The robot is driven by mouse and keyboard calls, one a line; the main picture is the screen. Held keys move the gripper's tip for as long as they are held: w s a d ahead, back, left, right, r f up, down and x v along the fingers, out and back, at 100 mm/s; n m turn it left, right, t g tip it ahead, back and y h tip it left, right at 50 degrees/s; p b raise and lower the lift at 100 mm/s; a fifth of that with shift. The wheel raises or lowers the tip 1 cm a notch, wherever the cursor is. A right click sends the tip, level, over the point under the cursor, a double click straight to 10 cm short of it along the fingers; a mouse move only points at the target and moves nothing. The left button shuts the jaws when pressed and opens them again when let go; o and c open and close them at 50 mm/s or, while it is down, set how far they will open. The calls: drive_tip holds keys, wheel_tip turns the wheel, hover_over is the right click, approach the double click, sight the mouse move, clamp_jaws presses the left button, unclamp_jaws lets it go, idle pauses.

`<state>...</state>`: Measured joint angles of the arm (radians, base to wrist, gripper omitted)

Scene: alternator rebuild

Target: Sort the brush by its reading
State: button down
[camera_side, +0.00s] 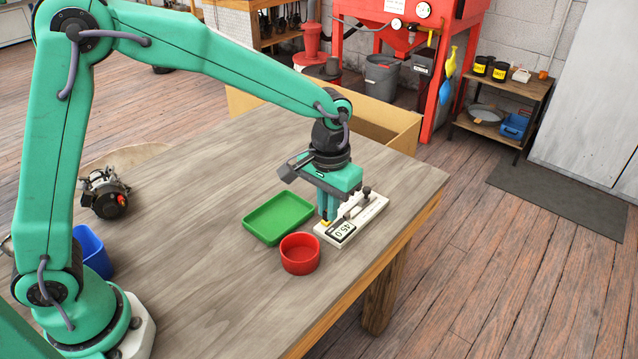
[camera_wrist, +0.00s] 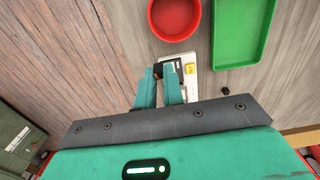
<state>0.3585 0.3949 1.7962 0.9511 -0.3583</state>
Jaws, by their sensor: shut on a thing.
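My gripper (camera_side: 330,208) is low over the white measuring gauge (camera_side: 371,212) near the table's right edge. In the wrist view its fingertips (camera_wrist: 160,73) are close together. They are shut on a small dark piece, the brush (camera_wrist: 158,69), which is mostly hidden by the fingers. The gauge's display (camera_side: 342,231) shows digits that look like 15.0, turned in the picture. The gauge has a yellow button (camera_wrist: 190,68). A red round bowl (camera_side: 300,254) and a green tray (camera_side: 278,219) stand left of the gauge. Both look empty.
A blue bin (camera_side: 92,252) and an alternator (camera_side: 104,193) are on the left of the wooden table (camera_side: 190,285). The table between them and the green tray is clear. A cardboard box (camera_side: 385,132) stands behind the table's far edge.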

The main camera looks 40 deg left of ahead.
drive_tip(key=s+a, duration=0.1)
drive_tip(key=s+a+f, duration=0.1)
drive_tip(key=s+a, duration=0.1)
drive_tip(key=shift+s+a, duration=0.1)
drive_tip(key=shift+a, duration=0.05)
drive_tip(key=shift+f, duration=0.15)
hover_over(306, 255)
drive_tip(key=shift+s+f, duration=0.1)
drive_tip(key=shift+f, duration=2.25)
drive_tip(key=shift+f, duration=2.45)
idle(2.5)
